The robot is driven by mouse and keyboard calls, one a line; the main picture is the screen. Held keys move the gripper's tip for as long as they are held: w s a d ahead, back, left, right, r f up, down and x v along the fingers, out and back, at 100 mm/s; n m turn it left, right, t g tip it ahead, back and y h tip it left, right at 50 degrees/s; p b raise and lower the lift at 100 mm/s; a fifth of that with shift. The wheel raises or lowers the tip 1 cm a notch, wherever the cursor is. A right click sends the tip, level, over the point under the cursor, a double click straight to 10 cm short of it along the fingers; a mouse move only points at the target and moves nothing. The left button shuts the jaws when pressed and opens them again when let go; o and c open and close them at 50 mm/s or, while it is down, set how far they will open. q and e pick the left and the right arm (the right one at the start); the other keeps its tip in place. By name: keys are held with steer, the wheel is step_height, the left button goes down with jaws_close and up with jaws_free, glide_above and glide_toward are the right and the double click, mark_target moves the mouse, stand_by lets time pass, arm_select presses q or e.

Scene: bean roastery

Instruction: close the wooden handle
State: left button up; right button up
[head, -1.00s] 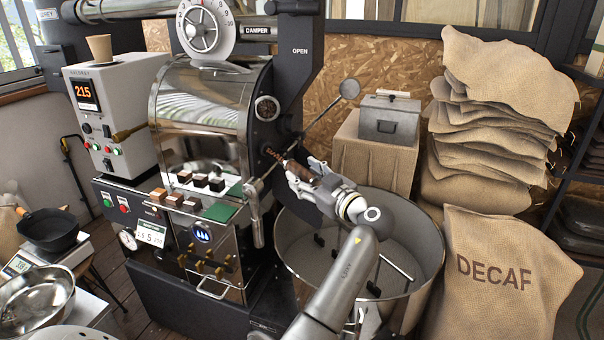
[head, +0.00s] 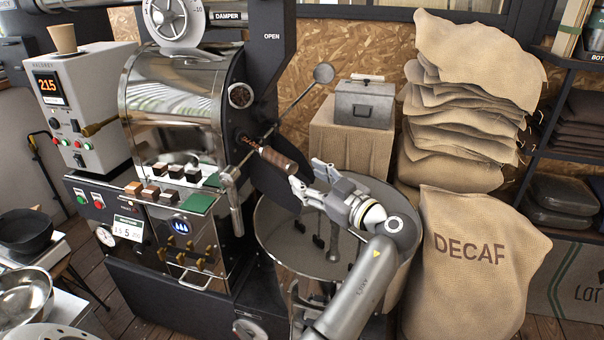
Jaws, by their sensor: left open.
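The wooden handle (head: 278,160) is a brown, rounded grip that sticks out from the front of the roaster drum, pointing right and slightly down. My left gripper (head: 304,174) is open and empty at the handle's free end, above the round cooling bin. Its two fingers point left toward the handle. The handle's end lies close to the gap between the fingertips; I cannot tell whether they touch it. My right gripper is not in view.
The roaster (head: 175,100) fills the left side. The cooling bin (head: 408,225) stands below my arm. A thin rod with a round end (head: 323,73) rises behind the handle. A DECAF sack (head: 470,285) and stacked sacks (head: 465,110) stand right.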

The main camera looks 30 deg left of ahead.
arm_select(q)
steer(key=shift+s+a+m, duration=0.1)
steer(key=shift+m, duration=0.2)
steer(key=c, duration=0.5)
steer(key=m, duration=0.1)
steer(key=m+t, duration=0.1)
steer(key=shift+s+a+f+m+p, duration=0.25)
steer(key=shift+s+a+m+p, duration=0.05)
steer(key=shift+s+m+p, duration=0.1)
steer(key=c, duration=0.4)
steer(key=shift+s+a+f+m+t+h, duration=0.15)
steer(key=shift+m+t, duration=0.15)
steer(key=shift+m, duration=0.3)
steer(key=shift+s+r+m+t+h, duration=0.15)
steer(key=shift+m+t, duration=0.15)
steer(key=shift+m, duration=0.3)
jaws_close()
steer(key=s+d+m+t+h+p, duration=0.2)
steer(key=s+d+m+t+h, duration=0.2)
steer(key=m, duration=0.8)
steer(key=s+d+m+t+h+p, duration=0.25)
steer(key=s+m+t+h, duration=0.2)
steer(key=m, duration=0.75)
steer(key=s+a+p+x, duration=0.1)
steer(key=p+x, duration=0.2)
steer(key=x, duration=1)
steer(key=shift+a+r+y, duration=0.35)
steer(key=shift+a+r, duration=0.05)
